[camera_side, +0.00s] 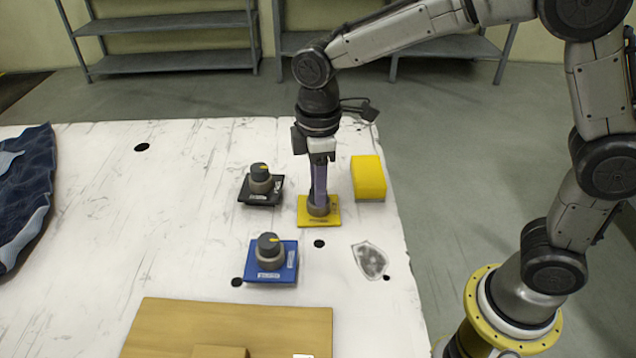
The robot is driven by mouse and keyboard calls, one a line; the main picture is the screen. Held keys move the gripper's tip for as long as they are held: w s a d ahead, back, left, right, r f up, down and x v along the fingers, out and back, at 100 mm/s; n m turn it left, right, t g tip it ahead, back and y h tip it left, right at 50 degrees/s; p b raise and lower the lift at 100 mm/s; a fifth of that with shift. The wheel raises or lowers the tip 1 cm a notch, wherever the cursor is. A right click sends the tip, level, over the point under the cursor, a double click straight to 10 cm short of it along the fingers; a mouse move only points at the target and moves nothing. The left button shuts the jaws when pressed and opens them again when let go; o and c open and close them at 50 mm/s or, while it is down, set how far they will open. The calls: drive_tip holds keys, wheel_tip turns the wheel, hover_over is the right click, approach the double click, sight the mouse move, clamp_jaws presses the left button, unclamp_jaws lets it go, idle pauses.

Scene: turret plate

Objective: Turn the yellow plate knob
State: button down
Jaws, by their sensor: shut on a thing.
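The yellow plate (304,218) lies flat on the white table, right of the middle. Its knob stands on a round grey base (319,209); the knob itself is mostly hidden by my fingers. My gripper (319,196) points straight down over the yellow plate and is shut on the knob. A black plate (247,197) with a dark knob (259,173) lies to the left of it. A blue plate (285,270) with a dark knob (268,243) lies below and to the left in the picture.
A yellow block (369,178) stands close to the right of my gripper. A wooden board (240,320) lies at the front. A dark blue cloth (28,190) lies at the left edge. The table's left middle (150,215) is clear.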

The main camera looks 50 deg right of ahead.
idle(0.4)
drive_tip(key=shift+c, duration=2.2)
unclamp_jaws()
drive_tip(key=shift+r, duration=0.1)
wheel_tip(320, 180, up, 14)
drive_tip(key=shift+s, duration=0.1)
